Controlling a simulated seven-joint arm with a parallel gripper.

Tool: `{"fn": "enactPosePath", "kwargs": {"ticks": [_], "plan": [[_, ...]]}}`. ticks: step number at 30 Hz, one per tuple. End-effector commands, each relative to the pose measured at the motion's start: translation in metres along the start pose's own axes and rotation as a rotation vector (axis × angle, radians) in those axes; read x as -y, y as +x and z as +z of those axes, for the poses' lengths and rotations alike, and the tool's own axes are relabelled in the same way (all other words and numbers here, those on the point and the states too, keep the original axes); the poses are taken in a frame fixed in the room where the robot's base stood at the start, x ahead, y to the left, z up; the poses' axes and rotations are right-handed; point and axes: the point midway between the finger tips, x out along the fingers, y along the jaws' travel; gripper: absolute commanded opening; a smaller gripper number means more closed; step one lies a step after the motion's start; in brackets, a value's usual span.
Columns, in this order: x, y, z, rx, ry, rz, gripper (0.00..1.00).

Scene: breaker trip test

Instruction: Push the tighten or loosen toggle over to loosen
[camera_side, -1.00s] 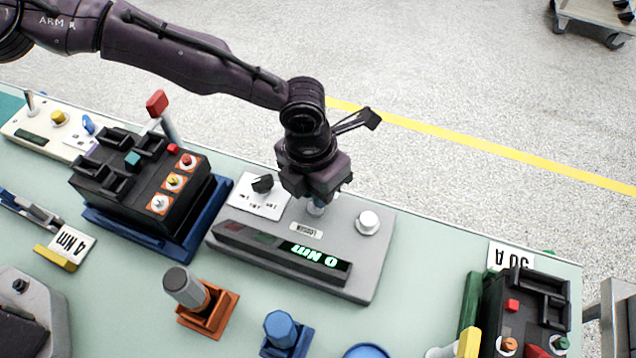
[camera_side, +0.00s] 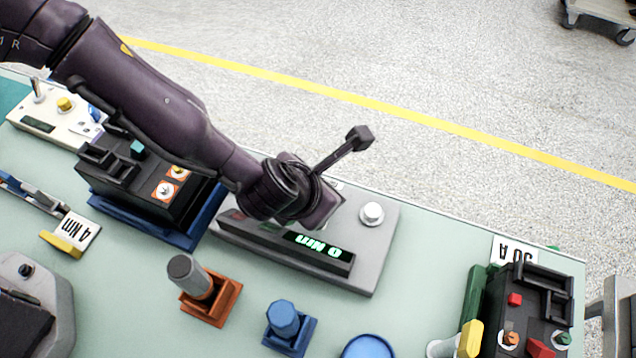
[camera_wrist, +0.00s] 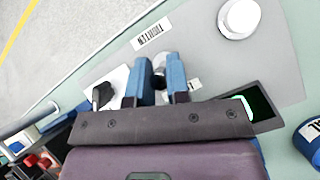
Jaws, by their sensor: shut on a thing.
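The grey tester (camera_side: 372,262) stands on the bench with a lit display reading 0 Nm (camera_side: 320,247). In the wrist view, my gripper (camera_wrist: 160,82) has its two blue fingers around the silver toggle (camera_wrist: 159,62) and is shut on it. The TIGHTEN label (camera_wrist: 150,36) lies beyond the toggle. The loosen label (camera_wrist: 194,84) is mostly hidden by a finger. In the side view my wrist hides the toggle and both fingertips. I cannot tell which way the toggle leans.
A white round button (camera_side: 371,213) is on the tester's right; a black rotary knob (camera_wrist: 102,96) is left of my fingers. A black breaker in a blue tray (camera_side: 150,228) stands close on the left. Orange (camera_side: 212,305) and blue (camera_side: 290,335) holders stand in front.

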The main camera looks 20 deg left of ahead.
Motion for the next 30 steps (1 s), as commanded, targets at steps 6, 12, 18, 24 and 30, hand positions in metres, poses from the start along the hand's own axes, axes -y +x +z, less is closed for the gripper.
{"fn": "enactPosePath", "kwargs": {"ticks": [6,12,18,24,30], "plan": [[0.000,-0.001,0.000,0.011,0.000,0.004,0.00],[0.001,-0.001,0.000,0.010,0.000,0.004,0.00],[0.000,0.000,0.000,0.010,0.000,0.004,0.42],[0.000,-0.001,0.000,0.009,-0.001,0.004,0.42],[0.000,-0.018,0.001,0.012,0.000,0.003,0.42]]}}
